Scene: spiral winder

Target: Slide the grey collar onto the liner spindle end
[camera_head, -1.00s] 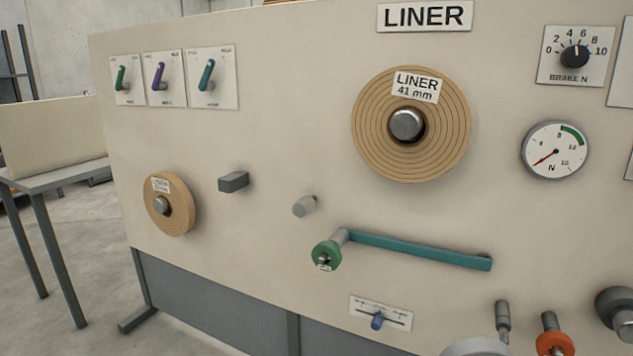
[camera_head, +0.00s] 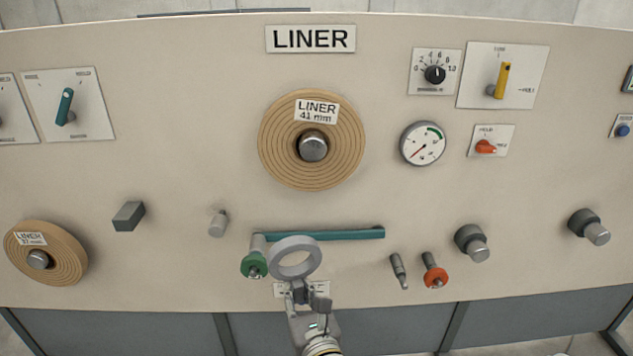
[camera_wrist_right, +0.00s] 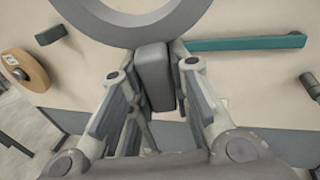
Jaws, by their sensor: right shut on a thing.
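The grey collar (camera_head: 295,243) is a flat ring with a wide hole, held in front of the panel's lower middle in the head view. It also shows at the top of the right wrist view (camera_wrist_right: 130,37), cut off by the edge. My right gripper (camera_head: 299,290) is shut on the block-shaped tab (camera_wrist_right: 153,75) below the ring. The liner spindle end (camera_head: 313,147) is a bare silver stub in the middle of the tan roll (camera_head: 275,165) labelled LINER 41 mm. It is above the collar in the picture, clear of it. My left gripper is not in view.
A teal crank arm (camera_head: 340,235) with a green knob (camera_head: 254,265) is behind and beside the collar. A smaller roll (camera_head: 70,255) is at left. Short pegs, an orange knob (camera_head: 435,277) and a gauge (camera_head: 423,143) stick out or sit on the panel (camera_head: 200,170).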

